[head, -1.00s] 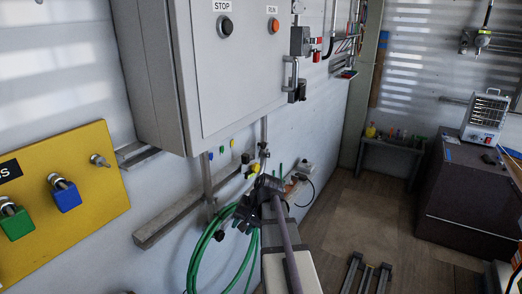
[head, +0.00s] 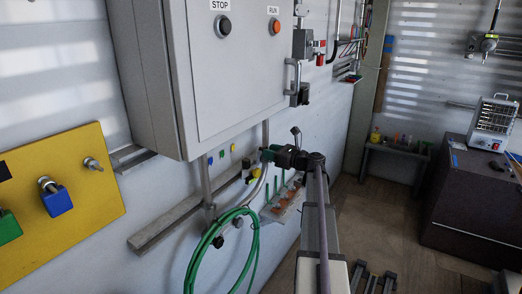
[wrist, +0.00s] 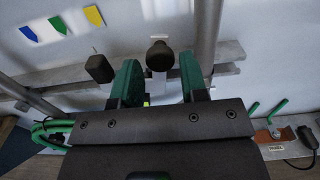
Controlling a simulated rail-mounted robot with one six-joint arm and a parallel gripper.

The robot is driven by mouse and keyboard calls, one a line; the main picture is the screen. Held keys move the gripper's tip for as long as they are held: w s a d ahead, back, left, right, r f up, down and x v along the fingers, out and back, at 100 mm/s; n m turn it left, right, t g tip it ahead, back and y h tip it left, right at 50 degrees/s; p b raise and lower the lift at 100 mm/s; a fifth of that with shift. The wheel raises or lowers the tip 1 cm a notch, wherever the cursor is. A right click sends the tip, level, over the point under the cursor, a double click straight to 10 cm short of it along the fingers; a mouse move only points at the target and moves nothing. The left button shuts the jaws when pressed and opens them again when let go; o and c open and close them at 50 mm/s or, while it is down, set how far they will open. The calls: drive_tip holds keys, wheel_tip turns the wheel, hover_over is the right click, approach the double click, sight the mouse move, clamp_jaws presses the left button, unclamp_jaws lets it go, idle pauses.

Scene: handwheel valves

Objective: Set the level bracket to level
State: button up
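No part is clearly marked as the level bracket. In the wrist view a pale upright piece with a round black knob (wrist: 160,55) stands on the wall between my fingertips, with a small yellow-green spot low in the gap. A second black knob (wrist: 98,68) is just left of the left finger. My gripper (wrist: 160,82) has green fingers, apart, with a clear gap; I see no contact with the knob.
The grey cabinet (head: 235,70) overhangs on the left. A horizontal rail (head: 168,220) and a coiled green hose (head: 208,250) are on the wall below. Blue, green and yellow tags (wrist: 58,25) are near. An orange plate with green levers (wrist: 268,135) is at right.

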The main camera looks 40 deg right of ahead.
sight(261, 149)
drive_tip(key=x, duration=0.4)
drive_tip(key=shift+w+a, duration=0.1)
drive_tip(key=shift+w, duration=0.25)
clamp_jaws()
